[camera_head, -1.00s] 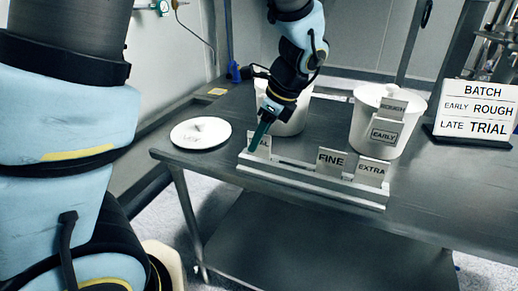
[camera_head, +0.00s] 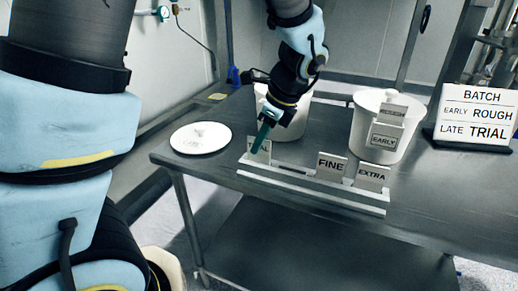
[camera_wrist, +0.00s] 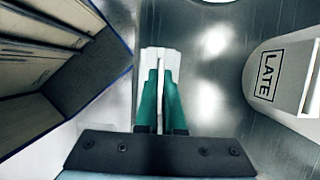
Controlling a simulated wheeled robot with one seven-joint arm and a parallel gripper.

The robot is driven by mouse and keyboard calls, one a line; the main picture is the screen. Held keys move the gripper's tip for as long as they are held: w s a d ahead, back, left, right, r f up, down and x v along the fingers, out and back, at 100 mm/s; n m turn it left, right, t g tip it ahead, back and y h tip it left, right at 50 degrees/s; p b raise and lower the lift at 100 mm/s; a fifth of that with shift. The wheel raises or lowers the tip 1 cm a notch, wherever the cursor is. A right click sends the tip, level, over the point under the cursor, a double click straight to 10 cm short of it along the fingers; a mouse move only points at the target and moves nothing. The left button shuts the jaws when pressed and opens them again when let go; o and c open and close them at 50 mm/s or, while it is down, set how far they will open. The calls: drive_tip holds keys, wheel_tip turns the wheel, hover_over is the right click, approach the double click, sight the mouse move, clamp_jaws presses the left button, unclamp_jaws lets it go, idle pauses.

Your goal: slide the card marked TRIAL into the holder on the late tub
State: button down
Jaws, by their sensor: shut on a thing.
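My gripper (camera_head: 261,143) is at the left end of the white card rack (camera_head: 300,184), its green fingers shut on the leftmost card (camera_head: 264,156). The fingers cover most of this card's lettering; in the earlier head frame it ends in "AL". In the wrist view my fingers (camera_wrist: 160,100) close on a thin pale edge above the white rack. The late tub (camera_head: 298,118) stands open just behind my gripper, partly hidden by my arm. In the wrist view the late tub (camera_wrist: 280,50) is at right, with a LATE label by its holder (camera_wrist: 309,85).
The FINE card (camera_head: 331,167) and EXTRA card (camera_head: 371,176) stand in the rack. A white lid (camera_head: 200,138) lies left. The early tub (camera_head: 373,145) holds a card, at right. A BATCH sign (camera_head: 475,115) reads early ROUGH, late TRIAL. A dark compartment (camera_wrist: 80,75) shows in the wrist view.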

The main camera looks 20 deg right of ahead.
wheel_tip(320, 180, up, 10)
drive_tip(key=f, duration=0.1)
drive_tip(key=w+d+r+p, duration=0.5)
drive_tip(key=w+d+r, duration=0.2)
drive_tip(key=w+r, duration=0.3)
drive_tip(key=shift+w+d+p, duration=0.3)
drive_tip(key=shift+w+d, duration=0.1)
drive_tip(key=shift+w, duration=0.45)
drive_tip(key=shift+r+p, duration=0.2)
drive_tip(key=shift+p, duration=0.2)
wheel_tip(320, 180, down, 9)
drive_tip(key=b, duration=0.2)
idle(0.5)
drive_tip(key=shift+f+b, duration=0.55)
drive_tip(key=shift+f, duration=0.45)
idle(0.4)
drive_tip(key=c, duration=1)
unclamp_jaws()
drive_tip(key=shift+o, duration=0.2)
drive_tip(key=shift+r, duration=0.15)
